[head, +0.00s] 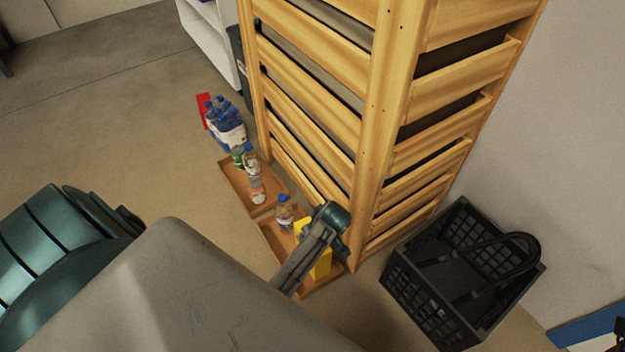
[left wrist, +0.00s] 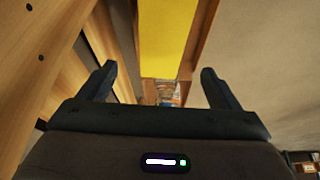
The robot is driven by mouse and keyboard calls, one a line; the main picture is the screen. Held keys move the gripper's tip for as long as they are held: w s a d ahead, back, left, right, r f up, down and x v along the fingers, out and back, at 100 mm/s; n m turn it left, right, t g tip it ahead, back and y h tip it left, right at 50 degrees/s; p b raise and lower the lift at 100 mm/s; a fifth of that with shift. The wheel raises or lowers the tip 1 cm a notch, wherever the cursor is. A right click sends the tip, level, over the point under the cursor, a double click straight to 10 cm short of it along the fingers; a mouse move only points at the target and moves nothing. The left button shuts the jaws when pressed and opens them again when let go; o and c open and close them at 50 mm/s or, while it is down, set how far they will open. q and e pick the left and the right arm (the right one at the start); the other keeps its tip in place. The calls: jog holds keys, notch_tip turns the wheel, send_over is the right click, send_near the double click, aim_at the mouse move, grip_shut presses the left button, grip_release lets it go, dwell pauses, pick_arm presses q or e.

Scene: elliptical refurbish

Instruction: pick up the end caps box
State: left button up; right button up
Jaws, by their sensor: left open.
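A yellow box (head: 322,265), which I take to be the end caps box, stands in the nearer wooden tray (head: 268,238) at the foot of the slatted wooden shelf. My left arm partly covers it in the head view. In the left wrist view the yellow box (left wrist: 166,38) lies ahead, framed between the fingers of my left gripper (left wrist: 158,78). That gripper is open and empty, with its fingers apart from the box. Any print on the box is not readable. My right gripper is not in view.
The slatted wooden shelf (head: 377,110) rises right beside the trays. A bottle (head: 284,212) stands in the same tray; the farther tray (head: 237,186) holds more bottles. A bottle pack (head: 228,128) sits beyond. A black basket (head: 440,300) stands right. The floor at left is clear.

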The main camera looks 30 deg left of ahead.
pick_arm(q)
jog(key=b+x, duration=0.1)
jog(key=x, duration=0.1)
jog(key=b+x, duration=0.1)
jog(key=x, duration=0.1)
jog(key=b+x, duration=0.1)
jog(key=x, duration=0.1)
jog(key=shift+s+d+f, duration=0.1)
jog(key=shift+s+f, duration=0.1)
jog(key=shift+f, duration=0.3)
jog(key=shift+r, duration=0.1)
jog(key=shift+f, duration=0.25)
jog(key=c, duration=1.8)
